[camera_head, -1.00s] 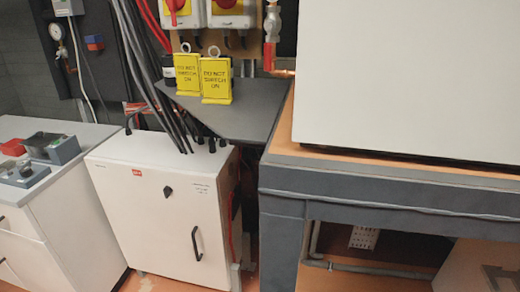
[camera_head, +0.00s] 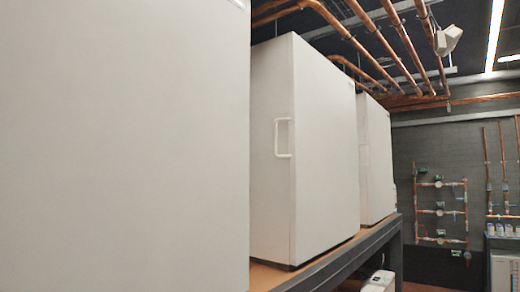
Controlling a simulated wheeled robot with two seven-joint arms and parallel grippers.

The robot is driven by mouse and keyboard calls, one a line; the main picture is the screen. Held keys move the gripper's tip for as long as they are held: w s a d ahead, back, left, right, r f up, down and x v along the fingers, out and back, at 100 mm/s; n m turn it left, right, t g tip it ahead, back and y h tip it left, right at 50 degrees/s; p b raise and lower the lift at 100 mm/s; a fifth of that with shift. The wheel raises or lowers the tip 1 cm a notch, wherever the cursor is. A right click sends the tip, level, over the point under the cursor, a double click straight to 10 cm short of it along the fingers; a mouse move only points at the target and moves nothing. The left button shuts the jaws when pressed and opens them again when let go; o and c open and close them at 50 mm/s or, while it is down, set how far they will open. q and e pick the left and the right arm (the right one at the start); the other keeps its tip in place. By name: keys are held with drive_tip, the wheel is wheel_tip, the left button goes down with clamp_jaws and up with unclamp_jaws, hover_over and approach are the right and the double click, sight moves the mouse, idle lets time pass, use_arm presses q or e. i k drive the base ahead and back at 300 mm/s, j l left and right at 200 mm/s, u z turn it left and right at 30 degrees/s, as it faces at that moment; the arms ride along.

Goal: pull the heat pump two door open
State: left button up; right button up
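Three white box-shaped cabinets stand in a row in the head view. The nearest cabinet (camera_head: 125,150) fills the left side and is cut off by the frame. The middle cabinet (camera_head: 325,150) has a white vertical bar handle (camera_head: 283,138) near its front vertical edge, and it looks shut. The far cabinet (camera_head: 376,160) is partly hidden behind the middle one. I see no number on any of them, so I cannot tell from labels which is heat pump two. Neither of my grippers is in view.
The cabinets stand on a dark-framed bench (camera_head: 360,252) with an orange-brown top. Copper pipes (camera_head: 400,45) run overhead. A dark far wall (camera_head: 440,160) carries copper pipes and valves. A white object (camera_head: 380,282) sits low beside the bench.

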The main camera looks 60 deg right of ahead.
sight(324, 194)
drive_tip(key=z, duration=0.45)
drive_tip(key=l+z, duration=0.1)
drive_tip(key=z, duration=1.35)
drive_tip(key=l+z, duration=0.1)
drive_tip(key=z, duration=0.35)
drive_tip(key=i+j, duration=0.05)
